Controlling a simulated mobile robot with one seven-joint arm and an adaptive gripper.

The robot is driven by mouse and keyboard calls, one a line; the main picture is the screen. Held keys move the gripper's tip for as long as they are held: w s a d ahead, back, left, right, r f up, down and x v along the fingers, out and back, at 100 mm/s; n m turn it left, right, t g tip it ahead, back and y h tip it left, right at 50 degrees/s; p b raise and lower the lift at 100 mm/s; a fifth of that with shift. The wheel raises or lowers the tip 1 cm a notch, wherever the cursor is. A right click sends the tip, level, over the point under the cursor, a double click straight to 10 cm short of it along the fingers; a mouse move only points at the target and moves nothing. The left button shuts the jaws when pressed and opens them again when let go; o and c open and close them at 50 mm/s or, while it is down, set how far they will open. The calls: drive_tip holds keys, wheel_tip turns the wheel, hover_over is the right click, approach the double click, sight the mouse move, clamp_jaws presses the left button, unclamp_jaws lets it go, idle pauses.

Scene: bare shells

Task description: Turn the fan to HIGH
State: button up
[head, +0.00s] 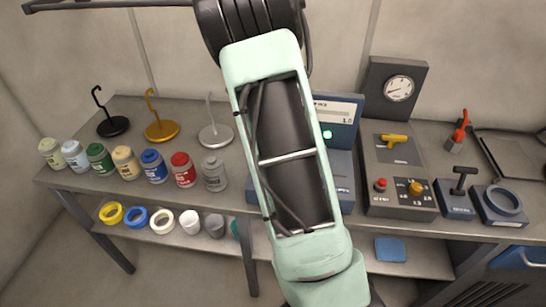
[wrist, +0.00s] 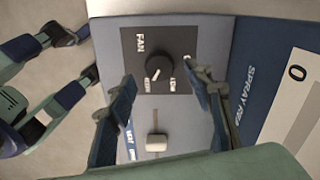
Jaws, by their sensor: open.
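The fan knob (wrist: 160,66) is a round black dial on a dark plate marked FAN in the wrist view. A pale pointer mark on it points to the lower left in the picture. Small labels sit around it, too small to read surely. My gripper (wrist: 160,74) is open, with one dark blue finger on each side of the knob; I cannot tell whether either touches it. The blue-grey machine (head: 343,171) is partly hidden behind my arm in the head view, where the knob and my gripper are hidden.
A pale slider (wrist: 156,143) sits below the knob, near the fingers. A blue panel marked SPRAY (wrist: 251,85) stands to the right. In the head view, a grey control box (head: 398,170) stands right of the machine, and several bottles (head: 155,168) line the bench's left side.

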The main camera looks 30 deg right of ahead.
wheel_tip(320, 180, up, 8)
idle(0.6)
